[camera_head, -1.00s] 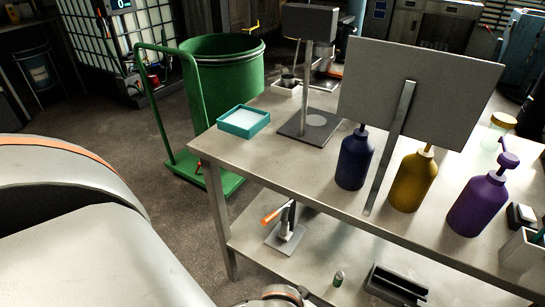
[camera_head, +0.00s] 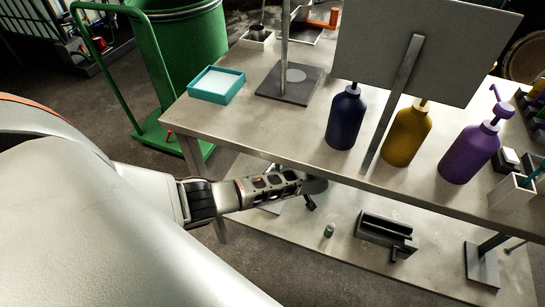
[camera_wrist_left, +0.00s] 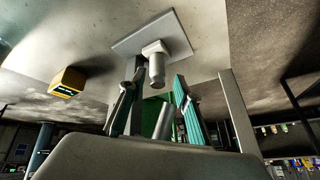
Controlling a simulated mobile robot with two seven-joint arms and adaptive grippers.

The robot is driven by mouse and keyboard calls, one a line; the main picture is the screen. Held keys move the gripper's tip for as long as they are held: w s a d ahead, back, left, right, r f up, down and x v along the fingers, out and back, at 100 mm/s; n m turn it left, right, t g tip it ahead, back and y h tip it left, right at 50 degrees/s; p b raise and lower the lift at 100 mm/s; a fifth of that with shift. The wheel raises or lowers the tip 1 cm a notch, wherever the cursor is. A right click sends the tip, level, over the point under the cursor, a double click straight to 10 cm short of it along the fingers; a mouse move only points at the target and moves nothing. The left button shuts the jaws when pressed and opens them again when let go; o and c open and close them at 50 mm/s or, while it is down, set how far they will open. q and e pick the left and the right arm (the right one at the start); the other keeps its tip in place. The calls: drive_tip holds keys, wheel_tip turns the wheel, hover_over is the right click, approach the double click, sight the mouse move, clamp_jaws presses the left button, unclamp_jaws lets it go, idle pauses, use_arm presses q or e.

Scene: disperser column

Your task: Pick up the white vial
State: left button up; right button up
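A small cylindrical vial (camera_head: 329,230) stands on the lower shelf (camera_head: 300,245). It looks grey-green with a paler top, and I cannot tell if it is the white vial. My left arm reaches in from the left, and its gripper (camera_head: 314,186) is at the table's front edge, above the lower shelf and up-left of this vial. In the left wrist view, the left gripper (camera_wrist_left: 159,82) has its fingers apart. A pale grey cylinder on a square plate (camera_wrist_left: 175,38) shows beyond and between the fingertips; I cannot tell if they touch. My right gripper is out of view.
The tabletop (camera_head: 240,120) overhangs the shelf. On it are a teal tray (camera_head: 216,97), dark blue (camera_head: 346,120), yellow (camera_head: 406,135) and purple (camera_head: 468,152) bottles. A black holder (camera_head: 386,236) stands right of the vial. A green bin (camera_head: 185,45) is behind left.

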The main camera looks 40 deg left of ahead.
use_arm(q)
drive_tip(key=shift+x, duration=0.9)
drive_tip(key=shift+a+f+b, duration=0.15)
drive_tip(key=shift+f+b, duration=0.15)
drive_tip(key=shift+b, duration=0.1)
drive_tip(key=shift+w+a+f, duration=0.1)
drive_tip(key=shift+a+f, duration=0.1)
drive_tip(key=shift+f, duration=0.1)
drive_tip(key=b+x, duration=0.2)
drive_tip(key=x, duration=0.1)
drive_tip(key=shift+w+a+f+b, duration=0.1)
drive_tip(key=shift+a+f+b, duration=0.05)
drive_tip(key=shift+f+b, duration=0.2)
drive_tip(key=shift+w+a+f, duration=0.1)
drive_tip(key=shift+a, duration=0.05)
drive_tip(key=shift+w+a, duration=0.1)
drive_tip(key=shift+w, duration=0.1)
drive_tip(key=c, duration=0.9)
clamp_jaws()
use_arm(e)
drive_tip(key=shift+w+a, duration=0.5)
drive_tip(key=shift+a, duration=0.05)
